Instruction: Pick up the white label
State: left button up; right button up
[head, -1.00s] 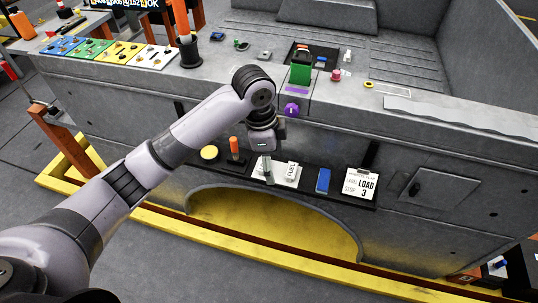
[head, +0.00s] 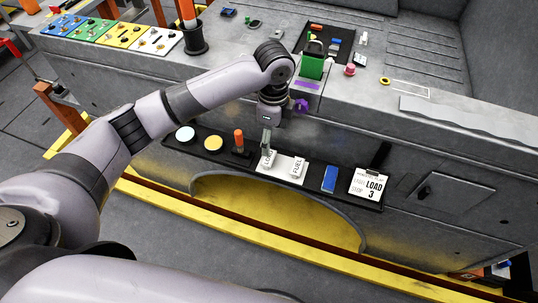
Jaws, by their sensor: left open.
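My left gripper (head: 266,151) hangs pointing down over the left part of a white plate (head: 283,172) on the black shelf at the front of the grey carrier. Its fingers look open. A small white label (head: 269,159) with dark letters starting "LO" lies on the plate right at the fingertips, partly hidden by them; I cannot tell whether they touch it. A second white label reading "FUEL" (head: 298,168) lies beside it to the right. A larger white card reading "LOAD 3" (head: 369,184) stands further right. My right gripper is not in view.
The shelf also holds a white disc (head: 185,133), a yellow disc (head: 213,144), an orange-handled item (head: 239,141) and a blue block (head: 329,179). A yellow rail (head: 215,220) runs below.

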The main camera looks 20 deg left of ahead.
aim_at(270, 158)
pick_arm(q)
jog(key=shift+f, duration=1.2)
jog(key=shift+s+f, duration=0.15)
jog(key=shift+f, duration=0.2)
notch_tip(270, 158, down, 4)
jog(key=shift+s+a+f+p, duration=0.15)
jog(key=shift+f+p, duration=0.1)
jog(key=shift+p, duration=0.4)
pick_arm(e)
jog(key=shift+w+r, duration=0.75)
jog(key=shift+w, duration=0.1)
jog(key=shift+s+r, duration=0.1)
pick_arm(q)
jog(key=shift+f, duration=0.25)
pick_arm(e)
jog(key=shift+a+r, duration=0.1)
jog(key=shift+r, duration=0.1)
pick_arm(q)
jog(key=shift+c, duration=0.3)
jog(key=c, duration=0.7)
